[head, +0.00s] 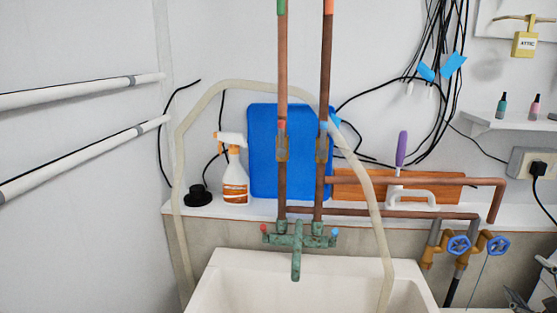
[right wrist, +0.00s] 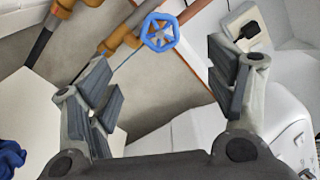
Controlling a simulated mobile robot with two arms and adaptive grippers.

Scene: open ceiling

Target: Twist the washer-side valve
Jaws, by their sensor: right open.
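Two blue five-sided valve wheels on brass bodies sit on pipes at the right of the sink: the left wheel (head: 458,245) and the right wheel (head: 497,246). In the right wrist view one blue valve wheel (right wrist: 159,32) shows beyond the fingers, near the top centre; it looks like the right one, on the side of a white appliance. My right gripper (right wrist: 160,78) is open and empty, with the wheel ahead of its fingertips and apart from them. In the head view its fingers (head: 532,285) show at the lower right corner, below and right of the wheels. My left gripper is out of view.
A white appliance (right wrist: 225,125), probably the washer, fills the wrist view's lower right. A black plug in an outlet (head: 530,163) is above the wheels. Copper pipes (head: 420,181) run left. The white sink (head: 260,270) stands left. A blue item (right wrist: 10,158) shows lower left.

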